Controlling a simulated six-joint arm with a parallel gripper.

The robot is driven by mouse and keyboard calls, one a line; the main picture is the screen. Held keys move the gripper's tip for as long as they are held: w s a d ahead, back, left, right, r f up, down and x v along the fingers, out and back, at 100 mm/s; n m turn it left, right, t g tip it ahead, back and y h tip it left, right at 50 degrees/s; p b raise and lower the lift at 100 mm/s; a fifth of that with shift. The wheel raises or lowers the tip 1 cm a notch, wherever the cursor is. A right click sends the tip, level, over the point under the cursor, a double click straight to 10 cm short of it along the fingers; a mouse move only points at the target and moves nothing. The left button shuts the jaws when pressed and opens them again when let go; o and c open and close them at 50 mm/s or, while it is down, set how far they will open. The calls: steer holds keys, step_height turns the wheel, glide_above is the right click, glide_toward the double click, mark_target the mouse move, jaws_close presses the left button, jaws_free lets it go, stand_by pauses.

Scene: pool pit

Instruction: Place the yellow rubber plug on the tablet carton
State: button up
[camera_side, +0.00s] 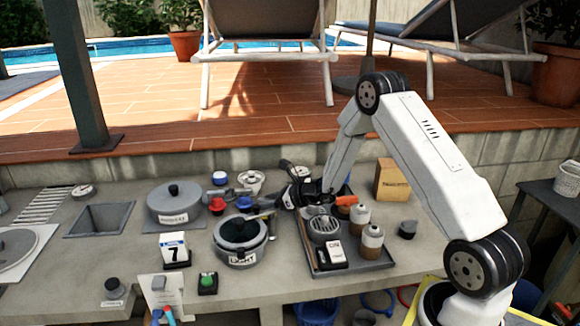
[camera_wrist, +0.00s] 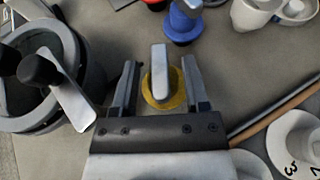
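In the wrist view the yellow rubber plug (camera_wrist: 176,99) is a round yellow disc with an upright grey grip (camera_wrist: 159,70), on the grey counter. My gripper (camera_wrist: 159,72) is open, one finger on each side of the plug's grip, with a visible gap on both sides. In the side view my gripper (camera_side: 288,197) is low over the counter, left of the dark tray; I cannot make out the plug there. A tan carton with dark print (camera_side: 391,181), which looks like the tablet carton, stands upright at the back of the counter, right of my gripper.
A lidded pot (camera_side: 240,236) stands left of my gripper, with blue (camera_side: 244,202) and red (camera_side: 216,205) knobbed items nearby. The dark tray (camera_side: 355,268) holds bottles and a white-labelled box between gripper and counter front. A grey pot (camera_side: 174,203) is farther left.

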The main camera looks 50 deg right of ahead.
jaws_close()
stand_by(1.2)
